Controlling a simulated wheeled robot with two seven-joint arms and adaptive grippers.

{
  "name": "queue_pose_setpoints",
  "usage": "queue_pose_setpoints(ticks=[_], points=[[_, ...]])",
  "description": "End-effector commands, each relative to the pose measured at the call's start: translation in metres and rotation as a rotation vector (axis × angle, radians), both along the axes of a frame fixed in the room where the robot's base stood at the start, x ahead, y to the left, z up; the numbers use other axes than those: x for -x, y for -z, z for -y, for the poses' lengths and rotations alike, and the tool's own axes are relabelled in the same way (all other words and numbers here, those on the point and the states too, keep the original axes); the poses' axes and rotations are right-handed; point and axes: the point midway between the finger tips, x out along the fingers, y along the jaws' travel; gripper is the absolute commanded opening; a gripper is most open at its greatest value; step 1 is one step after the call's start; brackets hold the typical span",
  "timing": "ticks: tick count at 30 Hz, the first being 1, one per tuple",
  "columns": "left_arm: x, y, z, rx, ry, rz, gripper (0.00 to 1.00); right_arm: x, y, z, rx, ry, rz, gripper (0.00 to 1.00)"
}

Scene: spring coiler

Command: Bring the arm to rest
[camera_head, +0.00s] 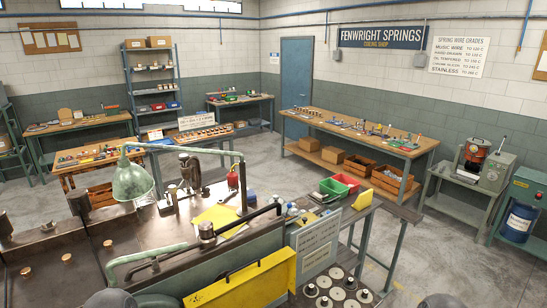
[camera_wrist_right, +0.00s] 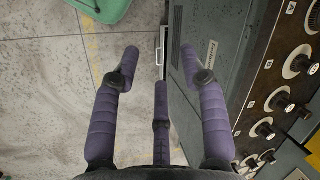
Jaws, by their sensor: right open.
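My right gripper (camera_wrist_right: 159,62) shows in the right wrist view, with its purple padded fingers spread apart and nothing between them. It hangs beside a grey machine cabinet (camera_wrist_right: 205,75) with a dark panel of white-ringed knobs (camera_wrist_right: 272,100). The floor lies under the fingers on the left; I cannot tell whether any finger touches the cabinet. Neither gripper can be made out in the head view; only rounded dark grey parts, likely mine, show at its bottom edge. My left gripper is not in view.
In the head view a coiling bench (camera_head: 80,250) with a green lamp (camera_head: 132,180) and a yellow guard (camera_head: 245,282) fills the near left. A long workbench (camera_head: 350,125) stands along the back wall. Open concrete floor (camera_head: 270,160) lies between the benches.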

Motion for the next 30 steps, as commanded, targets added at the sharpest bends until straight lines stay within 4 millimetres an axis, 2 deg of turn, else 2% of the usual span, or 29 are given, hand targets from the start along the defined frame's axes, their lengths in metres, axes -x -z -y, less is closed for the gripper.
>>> queue_pose_setpoints(ticks=[1, 3, 5, 14, 30], points=[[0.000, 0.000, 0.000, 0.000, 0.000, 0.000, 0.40, 0.017, 0.000, 0.002, -0.002, -0.013, -0.012, 0.43], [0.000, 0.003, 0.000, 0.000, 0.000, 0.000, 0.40, 0.033, 0.002, 0.002, -0.003, -0.034, -0.015, 0.43], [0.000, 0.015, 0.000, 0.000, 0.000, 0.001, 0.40, 0.027, 0.014, 0.002, 0.000, -0.037, -0.005, 0.43], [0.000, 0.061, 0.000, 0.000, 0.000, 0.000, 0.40, 0.023, 0.056, -0.002, 0.001, -0.053, 0.007, 0.43], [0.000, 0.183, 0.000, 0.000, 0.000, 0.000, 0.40, 0.013, 0.169, -0.011, 0.006, -0.098, 0.042, 0.43]])
